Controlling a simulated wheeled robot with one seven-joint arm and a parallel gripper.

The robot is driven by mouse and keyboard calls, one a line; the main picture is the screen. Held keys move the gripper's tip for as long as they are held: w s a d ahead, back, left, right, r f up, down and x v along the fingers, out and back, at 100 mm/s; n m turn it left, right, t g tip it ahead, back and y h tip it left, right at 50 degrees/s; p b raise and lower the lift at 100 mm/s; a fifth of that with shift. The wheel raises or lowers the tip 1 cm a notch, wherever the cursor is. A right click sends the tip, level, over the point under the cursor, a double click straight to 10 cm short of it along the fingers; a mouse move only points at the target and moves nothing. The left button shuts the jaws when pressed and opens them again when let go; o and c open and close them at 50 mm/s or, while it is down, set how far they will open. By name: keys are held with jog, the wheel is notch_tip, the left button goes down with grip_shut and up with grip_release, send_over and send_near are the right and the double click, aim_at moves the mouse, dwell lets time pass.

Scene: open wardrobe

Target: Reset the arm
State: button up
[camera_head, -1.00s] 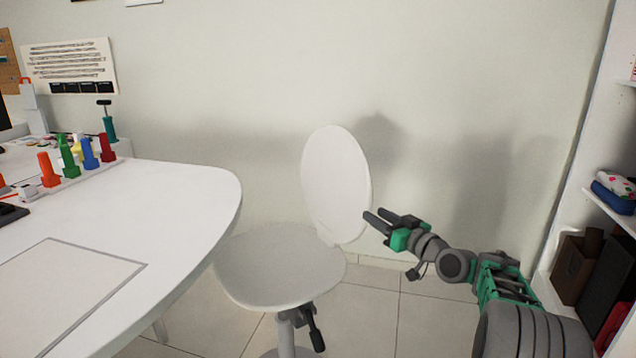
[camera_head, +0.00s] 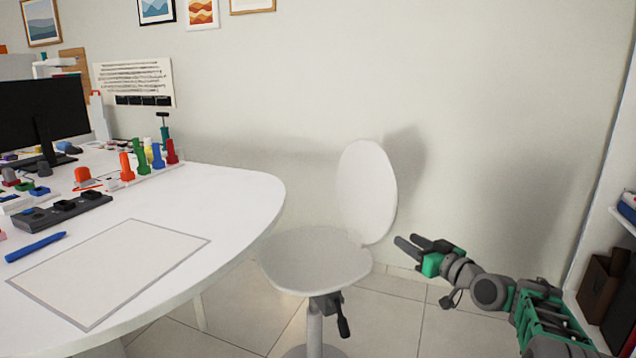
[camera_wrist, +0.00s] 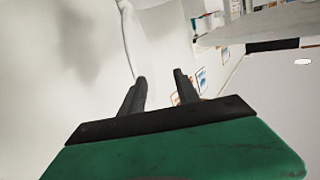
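My gripper (camera_head: 408,243) is held out in the air at the right of the head view, in front of the wall and just right of the white chair (camera_head: 367,192). Its two dark fingers are apart with nothing between them. In the wrist view my gripper (camera_wrist: 159,88) also shows both fingers spread and empty. My arm reaches in from the lower right, bent, with green and grey links.
A white desk (camera_head: 240,190) fills the left, with a monitor (camera_head: 42,112), a blue marker (camera_head: 36,247) and several coloured pegs. A shelf unit (camera_head: 590,235) stands at the right edge. Bare tiled floor (camera_head: 385,310) lies between.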

jog(key=s+a+r+m+g+h+p, duration=0.1)
jog(key=s+a+r+g+h+p, duration=0.1)
jog(key=s+a+r+g+p, duration=0.45)
jog(key=s+a+r+g+h+p, duration=0.1)
jog(key=s+a+r+h+p, duration=0.2)
jog(key=s+p, duration=0.65)
jog(key=s+d+r+m+g+h+p, duration=0.1)
jog(key=s+g+p, duration=0.3)
jog(key=s, duration=1.7)
jog(key=m+h+p, duration=0.1)
jog(key=p, duration=0.3)
jog(key=shift+m+g+h, duration=0.3)
jog(key=shift+m+g, duration=0.05)
jog(key=shift+m, duration=0.05)
